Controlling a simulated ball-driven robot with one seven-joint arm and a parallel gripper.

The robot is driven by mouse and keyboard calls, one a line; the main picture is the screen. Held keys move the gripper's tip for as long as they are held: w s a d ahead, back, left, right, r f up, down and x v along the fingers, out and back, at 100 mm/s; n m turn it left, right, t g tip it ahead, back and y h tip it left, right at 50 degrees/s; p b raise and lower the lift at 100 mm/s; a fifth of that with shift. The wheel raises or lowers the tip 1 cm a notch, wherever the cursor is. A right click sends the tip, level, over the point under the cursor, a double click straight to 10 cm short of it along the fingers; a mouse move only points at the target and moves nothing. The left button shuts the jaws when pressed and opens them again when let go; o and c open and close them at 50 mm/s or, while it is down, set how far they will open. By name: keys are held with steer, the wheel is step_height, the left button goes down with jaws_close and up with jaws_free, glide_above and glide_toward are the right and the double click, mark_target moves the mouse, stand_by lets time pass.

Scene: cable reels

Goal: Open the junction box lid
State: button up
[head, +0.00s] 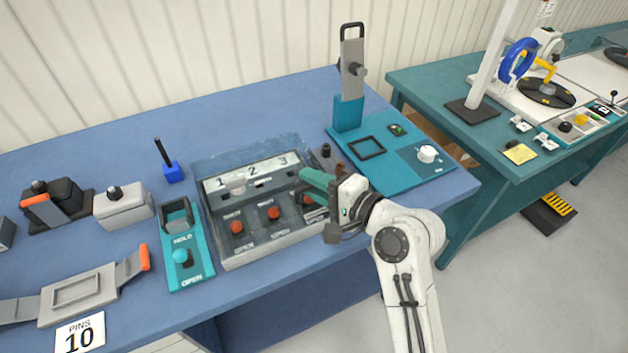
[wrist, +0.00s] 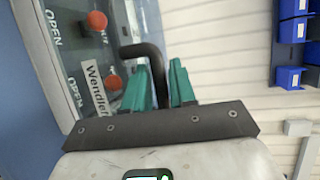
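The junction box (head: 232,258) is a grey box on the blue bench with a clear lid (head: 205,160) that looks shut over it. Labels 1, 2, 3 and red knobs (head: 273,212) show through the lid. My gripper (head: 312,182) is at the box's right side, low over the right part of the lid. In the wrist view, a black bent handle (wrist: 150,55) runs down between my two green fingers (wrist: 163,90). I cannot tell whether they press on it. In the head view my gripper hides the handle.
A teal HOLD/OPEN fixture (head: 185,252) stands just left of the box. A teal panel (head: 395,150) with an upright post (head: 352,75) is behind and right. A second teal bench (head: 480,140) stands to the right.

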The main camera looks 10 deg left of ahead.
jaws_close()
stand_by(0.5)
steer(key=shift+w+a+r, duration=0.1)
